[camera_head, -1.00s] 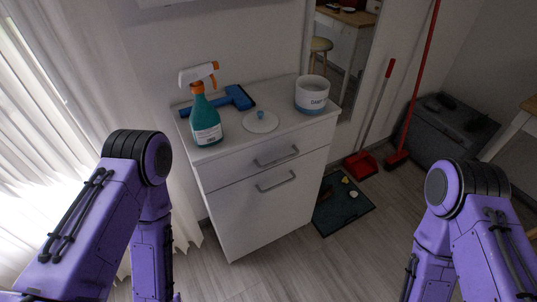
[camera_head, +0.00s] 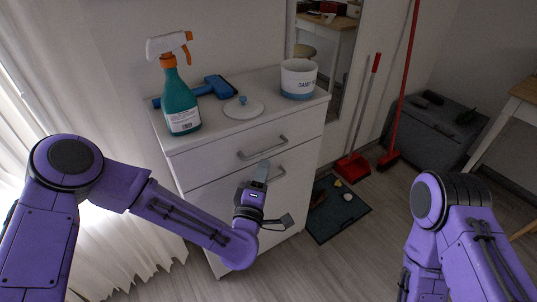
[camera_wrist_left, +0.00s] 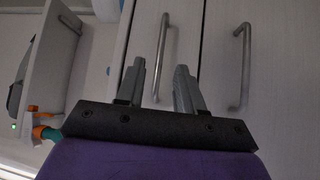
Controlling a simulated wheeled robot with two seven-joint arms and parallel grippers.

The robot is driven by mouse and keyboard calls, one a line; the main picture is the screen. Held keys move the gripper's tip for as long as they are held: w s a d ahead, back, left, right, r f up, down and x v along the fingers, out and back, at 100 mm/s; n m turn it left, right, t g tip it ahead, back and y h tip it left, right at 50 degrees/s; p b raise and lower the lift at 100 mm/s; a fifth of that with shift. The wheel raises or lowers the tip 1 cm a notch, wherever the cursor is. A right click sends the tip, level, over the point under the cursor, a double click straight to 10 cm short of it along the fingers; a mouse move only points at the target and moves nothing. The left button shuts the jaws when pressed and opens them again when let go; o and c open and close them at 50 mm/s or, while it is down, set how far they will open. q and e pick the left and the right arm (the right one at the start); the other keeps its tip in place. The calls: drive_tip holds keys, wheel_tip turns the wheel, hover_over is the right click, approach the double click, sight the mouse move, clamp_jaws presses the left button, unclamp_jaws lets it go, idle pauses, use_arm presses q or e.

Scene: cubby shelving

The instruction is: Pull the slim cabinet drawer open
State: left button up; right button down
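The white cabinet (camera_head: 226,237) has a slim upper drawer (camera_head: 215,160) with a grey bar handle (camera_head: 262,148). The drawer is shut. Below it is a taller front with a second bar handle (camera_head: 279,173), partly hidden by my gripper. My left gripper (camera_head: 273,197) is open and empty, in front of the taller front and below the slim drawer's handle. In the left wrist view, the fingers (camera_wrist_left: 159,84) stand apart, pointing at the slim drawer's handle (camera_wrist_left: 165,38), which appears between them. The lower handle (camera_wrist_left: 244,66) is to their right. My right gripper is out of view.
On the cabinet top stand a teal spray bottle (camera_head: 180,103), a blue tool (camera_head: 215,88), a white lid (camera_head: 243,109) and a white canister (camera_head: 298,79). A dark mat (camera_head: 337,210) and red dustpan (camera_head: 353,168) are on the floor at right. A curtain (camera_head: 112,220) hangs at left.

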sight(269, 154)
use_arm(q)
drive_tip(key=x, duration=0.7)
drive_tip(key=shift+w, duration=0.15)
clamp_jaws()
